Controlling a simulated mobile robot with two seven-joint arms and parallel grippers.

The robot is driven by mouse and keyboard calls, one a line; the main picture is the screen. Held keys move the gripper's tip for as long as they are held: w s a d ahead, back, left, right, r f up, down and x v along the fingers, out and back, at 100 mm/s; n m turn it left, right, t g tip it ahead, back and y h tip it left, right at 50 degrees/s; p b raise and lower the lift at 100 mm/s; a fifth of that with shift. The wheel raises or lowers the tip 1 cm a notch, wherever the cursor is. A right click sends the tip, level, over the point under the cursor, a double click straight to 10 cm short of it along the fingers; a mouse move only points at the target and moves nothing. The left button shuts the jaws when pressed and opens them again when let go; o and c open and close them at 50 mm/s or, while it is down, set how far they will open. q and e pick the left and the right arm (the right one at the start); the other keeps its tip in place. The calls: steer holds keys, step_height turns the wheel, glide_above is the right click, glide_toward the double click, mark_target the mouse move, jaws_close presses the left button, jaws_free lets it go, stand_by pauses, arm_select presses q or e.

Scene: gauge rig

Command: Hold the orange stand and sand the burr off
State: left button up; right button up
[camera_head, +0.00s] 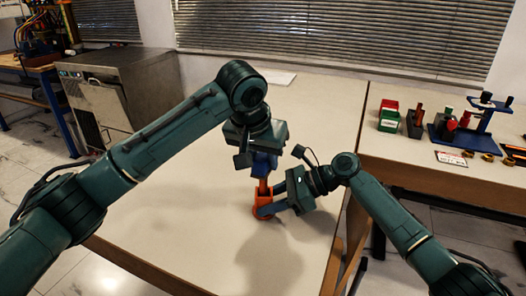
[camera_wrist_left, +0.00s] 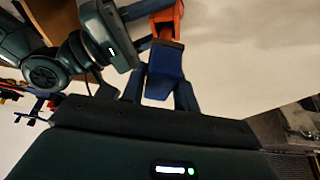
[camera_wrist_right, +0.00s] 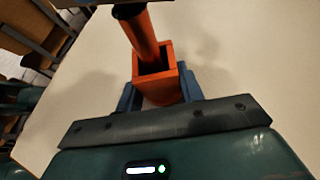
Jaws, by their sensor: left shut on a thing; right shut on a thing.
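The orange stand (camera_head: 263,208) is on the pale table, below my left gripper. In the right wrist view it has a square, hollow orange base (camera_wrist_right: 160,88) with a round orange post (camera_wrist_right: 146,38) rising from it. My right gripper (camera_wrist_right: 157,92) is shut on the base, one blue finger on each side. My left gripper (camera_head: 263,166) is above the post, shut on a blue block (camera_wrist_left: 164,72) with a dark end face. The block's dark end is at or very near the post's top; I cannot tell whether they touch. The burr is not visible.
The pale table (camera_head: 170,210) is clear around the stand, apart from a white sheet (camera_head: 273,78) at the back. A second table on the right holds red and green bins (camera_head: 389,113) and a blue rig (camera_head: 470,128). My two forearms are close together over the stand.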

arm_select(q)
steer(key=shift+f, duration=0.65)
stand_by(0.8)
steer(key=shift+w+d, duration=0.1)
steer(key=shift+w, duration=0.1)
steer(key=shift+w+d, duration=0.2)
steer(key=shift+w, duration=0.35)
steer(key=shift+f, duration=0.1)
steer(key=shift+s, duration=0.15)
steer(key=shift+s+a+f, duration=0.1)
steer(key=shift+s+a, duration=0.2)
steer(key=shift+s, duration=0.45)
steer(key=shift+s+a+f, duration=0.1)
steer(key=shift+s+a, duration=0.2)
steer(key=shift+s, duration=0.4)
steer(key=shift+w+d, duration=0.3)
steer(key=shift+w, duration=0.5)
steer(key=shift+w+d, duration=0.25)
steer(key=shift+w, duration=0.5)
